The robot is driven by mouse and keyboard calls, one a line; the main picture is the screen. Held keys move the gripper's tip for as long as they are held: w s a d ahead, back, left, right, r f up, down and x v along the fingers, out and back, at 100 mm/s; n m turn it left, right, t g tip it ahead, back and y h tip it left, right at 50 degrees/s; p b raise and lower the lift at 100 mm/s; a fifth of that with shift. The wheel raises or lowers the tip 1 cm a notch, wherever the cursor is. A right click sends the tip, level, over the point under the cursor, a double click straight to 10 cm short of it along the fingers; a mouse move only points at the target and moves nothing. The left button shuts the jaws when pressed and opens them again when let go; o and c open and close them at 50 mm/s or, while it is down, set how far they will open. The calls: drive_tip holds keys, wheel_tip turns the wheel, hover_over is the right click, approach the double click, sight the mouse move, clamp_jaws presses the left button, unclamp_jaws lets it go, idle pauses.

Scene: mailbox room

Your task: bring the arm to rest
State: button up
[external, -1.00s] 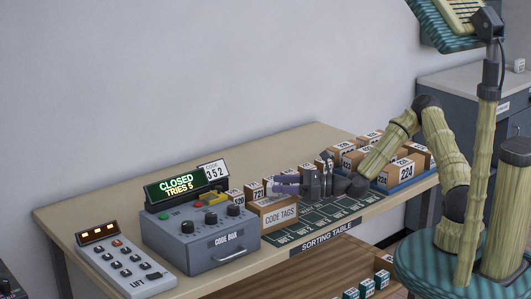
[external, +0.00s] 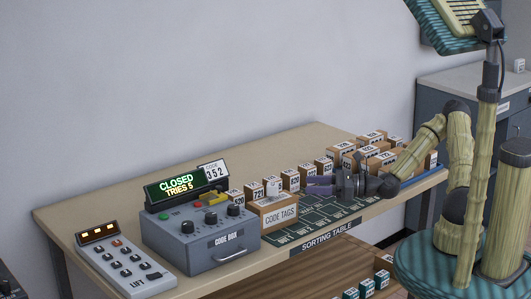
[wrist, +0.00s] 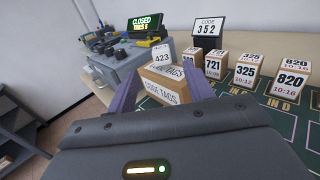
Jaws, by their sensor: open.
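My arm is bent over the right part of the sorting table. My gripper (external: 321,187) is low over the green mat, its purple fingers pointing left. It is open and looks empty. In the wrist view my gripper (wrist: 163,88) has its two purple fingers spread apart. The CODE TAGS box (external: 279,217) appears between them in that view, but the external view shows it a little beyond the fingertips, to the left. A small white block marked 423 (wrist: 162,54) is at that box, and I cannot tell whether it rests on it.
The grey code box (external: 200,239) reads CLOSED, TRIES 5. A LIFT panel (external: 127,266) stands left of it. Numbered cartons (external: 291,180) line the table behind my gripper. More cartons (external: 372,155) crowd a blue tray (external: 428,183) at the right.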

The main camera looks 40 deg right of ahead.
idle(0.4)
drive_tip(key=s+f+n+g+h, duration=0.1)
drive_tip(key=f+n+g, duration=0.1)
drive_tip(key=s+a+f+n+g+h+p, duration=0.1)
drive_tip(key=f+n, duration=0.1)
drive_tip(key=n, duration=0.1)
drive_tip(key=s+f+n+g+p, duration=0.1)
drive_tip(key=f+n+g, duration=0.1)
drive_tip(key=f+n, duration=0.1)
drive_tip(key=shift+s+a+g+h, duration=0.3)
drive_tip(key=shift+s+h, duration=0.05)
drive_tip(key=shift+h, duration=0.05)
drive_tip(key=s+d+r+n+g+h+p, duration=0.1)
drive_tip(key=s+d+n+g+h+p, duration=0.1)
drive_tip(key=s+d+n+h, duration=0.25)
drive_tip(key=s+d+r+n+g+h+p, duration=0.1)
drive_tip(key=d+r+n+g+h+p, duration=0.1)
drive_tip(key=d+n+h, duration=0.45)
drive_tip(key=s+d+r+n+p, duration=0.1)
drive_tip(key=s+r+n, duration=0.1)
drive_tip(key=r+n, duration=0.2)
drive_tip(key=s+d+r+n+y+p, duration=0.1)
drive_tip(key=s+r+n, duration=0.2)
drive_tip(key=r, duration=0.4)
drive_tip(key=shift+r+n+g+p, duration=0.15)
drive_tip(key=shift+n+g+p, duration=0.2)
drive_tip(key=shift+n, duration=0.15)
